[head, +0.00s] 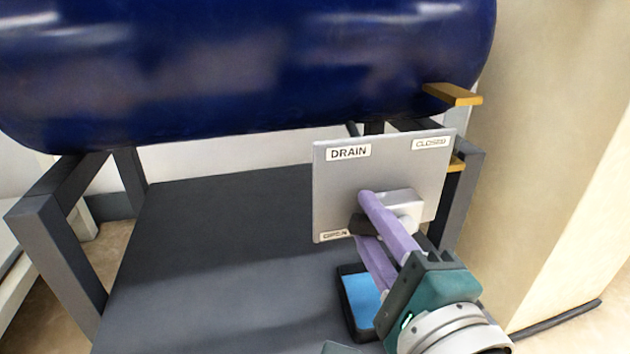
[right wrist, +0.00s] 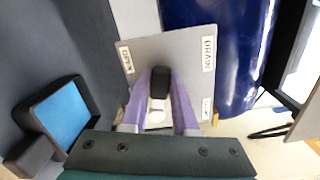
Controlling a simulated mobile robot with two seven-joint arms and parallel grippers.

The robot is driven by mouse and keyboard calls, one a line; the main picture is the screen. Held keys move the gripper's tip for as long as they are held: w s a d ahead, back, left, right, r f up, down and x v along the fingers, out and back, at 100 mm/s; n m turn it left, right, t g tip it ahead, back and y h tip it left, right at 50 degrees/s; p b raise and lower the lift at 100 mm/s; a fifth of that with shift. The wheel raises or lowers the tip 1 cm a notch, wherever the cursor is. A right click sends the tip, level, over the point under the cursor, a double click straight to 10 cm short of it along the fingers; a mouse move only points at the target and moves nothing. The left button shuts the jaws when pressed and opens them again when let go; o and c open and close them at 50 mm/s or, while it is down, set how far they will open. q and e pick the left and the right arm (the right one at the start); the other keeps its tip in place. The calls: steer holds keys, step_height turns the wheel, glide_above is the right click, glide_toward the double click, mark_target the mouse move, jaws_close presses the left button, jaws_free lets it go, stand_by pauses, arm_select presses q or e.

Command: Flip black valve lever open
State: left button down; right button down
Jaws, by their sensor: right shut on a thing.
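The black valve lever (head: 362,226) is on a grey plate (head: 335,185) labelled DRAIN, with CLOSED at its upper right and OPEN at its lower left. A light grey valve block (head: 404,203) sticks out from the plate. The lever's black end points left from the block, on the side of the OPEN label. My right gripper (head: 366,217) has its purple fingers on either side of the lever and is shut on it. In the right wrist view the lever (right wrist: 160,82) shows between the fingertips.
A large dark blue tank (head: 250,70) sits above the plate on a dark grey frame (head: 60,250). A black tray with a blue inside (head: 362,300) lies below the plate, near my right gripper. Yellow brackets (head: 455,94) stick out at the right. The dark surface at left is clear.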

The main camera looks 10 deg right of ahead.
steer(key=shift+a+f+n+p, duration=0.15)
steer(key=shift+n+p, duration=0.25)
steer(key=shift+n, duration=0.2)
steer(key=shift+f+n, duration=0.45)
steer(key=shift+n, duration=0.55)
steer(key=c, duration=0.7)
jaws_free()
steer(key=shift+s, duration=0.1)
